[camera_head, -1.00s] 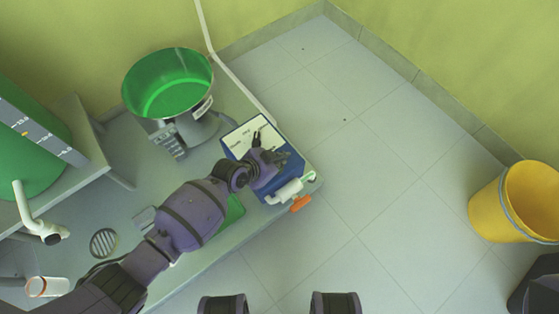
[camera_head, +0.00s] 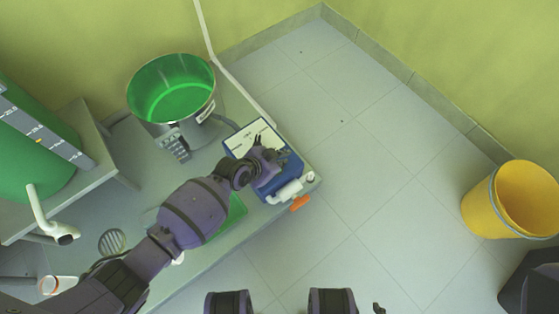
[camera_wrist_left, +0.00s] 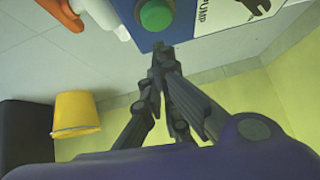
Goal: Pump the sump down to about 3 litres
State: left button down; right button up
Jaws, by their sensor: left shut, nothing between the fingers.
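A blue pump box (camera_head: 283,172) with a white labelled panel sits at the right end of the grey bench. In the left wrist view its blue face carries a round green button (camera_wrist_left: 156,14) beside a white panel (camera_wrist_left: 222,15) reading "PUMP". My left gripper (camera_head: 272,152) is over the box. In the left wrist view its fingers (camera_wrist_left: 164,50) are shut and empty, their tips just below the button; I cannot tell if they touch the box. A steel bowl (camera_head: 206,110) of green liquid stands behind. A small dark tip (camera_head: 379,308) at the bottom edge may be my right gripper.
A green tank (camera_head: 25,150) with a level strip (camera_head: 40,135) stands on a shelf at left, beside a white tap pipe (camera_head: 40,210). An orange piece (camera_head: 300,203) is at the bench edge.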

pick_arm(q)
jog(key=p+v, duration=0.3)
jog(key=v, duration=0.6)
jog(key=shift+a+r, duration=0.2)
jog(key=shift+r, duration=0.15)
pick_arm(e)
jog(key=r, duration=0.4)
jog(key=shift+w+r, duration=0.2)
jog(key=shift+w, duration=0.2)
